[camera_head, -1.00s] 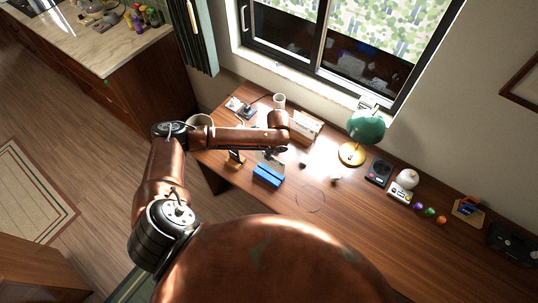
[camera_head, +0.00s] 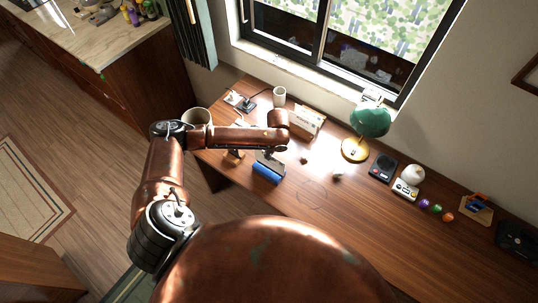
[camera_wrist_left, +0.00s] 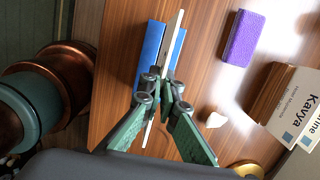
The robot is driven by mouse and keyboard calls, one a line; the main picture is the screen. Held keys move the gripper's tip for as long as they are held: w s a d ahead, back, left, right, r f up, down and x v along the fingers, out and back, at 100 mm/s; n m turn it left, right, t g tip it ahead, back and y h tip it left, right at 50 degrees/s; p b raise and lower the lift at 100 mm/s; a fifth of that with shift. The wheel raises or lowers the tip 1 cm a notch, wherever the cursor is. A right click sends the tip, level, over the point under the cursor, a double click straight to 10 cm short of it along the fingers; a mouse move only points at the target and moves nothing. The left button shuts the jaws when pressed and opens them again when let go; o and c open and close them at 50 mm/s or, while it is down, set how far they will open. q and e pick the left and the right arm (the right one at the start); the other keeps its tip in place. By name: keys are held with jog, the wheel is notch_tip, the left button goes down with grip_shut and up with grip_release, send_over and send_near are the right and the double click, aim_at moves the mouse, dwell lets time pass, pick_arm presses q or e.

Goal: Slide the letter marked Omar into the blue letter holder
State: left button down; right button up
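In the left wrist view my left gripper (camera_wrist_left: 166,92) is shut on a thin white letter (camera_wrist_left: 176,30), seen almost edge-on, so its name cannot be read. The blue letter holder (camera_wrist_left: 150,55) lies just behind and below the letter. The letter crosses over the holder in this view; whether its lower edge is inside the slot cannot be told. In the head view the blue holder (camera_head: 266,173) sits near the desk's front edge, with my left forearm reaching above it and the gripper mostly hidden. My right gripper is not in view.
A wooden rack (camera_wrist_left: 272,95) holds other letters, one marked Kavya (camera_wrist_left: 293,98). A purple block (camera_wrist_left: 242,38) lies nearby. A green lamp (camera_head: 370,120), a white mug (camera_head: 279,96) and small items stand along the back and right. The desk's front middle is mostly clear.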

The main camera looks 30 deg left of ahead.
pick_arm(q)
jog(key=shift+f+b, duration=1.3)
jog(key=shift+b, duration=0.25)
jog(key=shift+f, duration=1.05)
jog(key=c, duration=2.6)
grip_release()
jog(key=o, duration=0.4)
jog(key=shift+o, duration=0.6)
jog(key=shift+r, duration=0.1)
